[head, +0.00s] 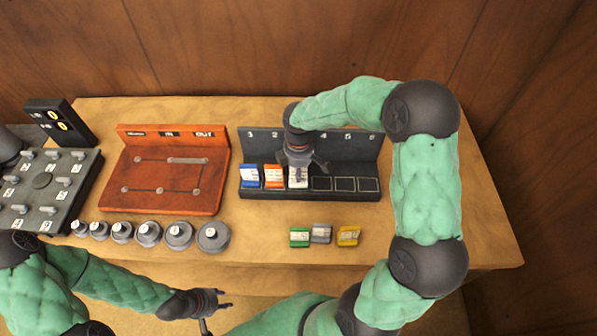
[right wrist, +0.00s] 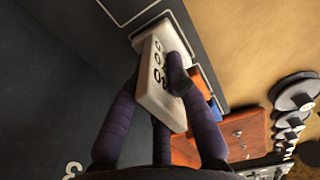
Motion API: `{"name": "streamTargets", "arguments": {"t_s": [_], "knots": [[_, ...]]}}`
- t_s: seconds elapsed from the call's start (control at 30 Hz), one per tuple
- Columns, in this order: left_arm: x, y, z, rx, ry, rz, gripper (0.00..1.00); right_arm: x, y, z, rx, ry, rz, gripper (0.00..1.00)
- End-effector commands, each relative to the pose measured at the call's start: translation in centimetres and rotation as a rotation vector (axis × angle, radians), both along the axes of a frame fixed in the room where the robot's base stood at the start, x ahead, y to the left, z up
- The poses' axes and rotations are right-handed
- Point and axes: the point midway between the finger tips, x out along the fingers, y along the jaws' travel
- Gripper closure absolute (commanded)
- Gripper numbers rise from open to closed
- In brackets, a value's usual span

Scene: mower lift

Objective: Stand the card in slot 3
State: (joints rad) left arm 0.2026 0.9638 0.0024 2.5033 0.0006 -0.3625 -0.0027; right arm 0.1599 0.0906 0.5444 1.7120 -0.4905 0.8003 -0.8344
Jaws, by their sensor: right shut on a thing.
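The white card (head: 298,178) is at the third place from the left in the dark rack (head: 310,194). My right gripper (head: 300,162) is shut on it from above. In the right wrist view the white card (right wrist: 162,80), with black marks, sits between the fingers (right wrist: 155,95), its far end at a white-outlined slot. I cannot tell whether it touches the slot floor. A numeral 3 shows on the rack's back panel in the wrist view. My left gripper (head: 215,305) is open and empty in front of the table's front edge.
A blue card (head: 250,177) and an orange card (head: 274,176) stand in the two slots to the left. Slots to the right are empty. An orange board (head: 170,175) and several weights (head: 150,233) are left.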

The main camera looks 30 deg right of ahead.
Motion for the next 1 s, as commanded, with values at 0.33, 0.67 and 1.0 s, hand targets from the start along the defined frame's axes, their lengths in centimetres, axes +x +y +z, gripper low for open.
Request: {"name": "streamTargets", "arguments": {"t_s": [0.33,0.67,1.0], "knots": [[0.0,0.0,-0.1,0.0,0.0,0.0,0.6,0.0,0.0,-0.3,0.0,0.0,0.0,0.59],[0.0,0.0,0.1,0.0,0.0,0.0,0.6,0.0,0.0,0.4,0.0,-0.001,0.0,0.59],[0.0,0.0,1.5,0.0,0.0,0.0,0.6,0.1,0.0,6.5,0.0,-0.004,0.0,0.59]]}}
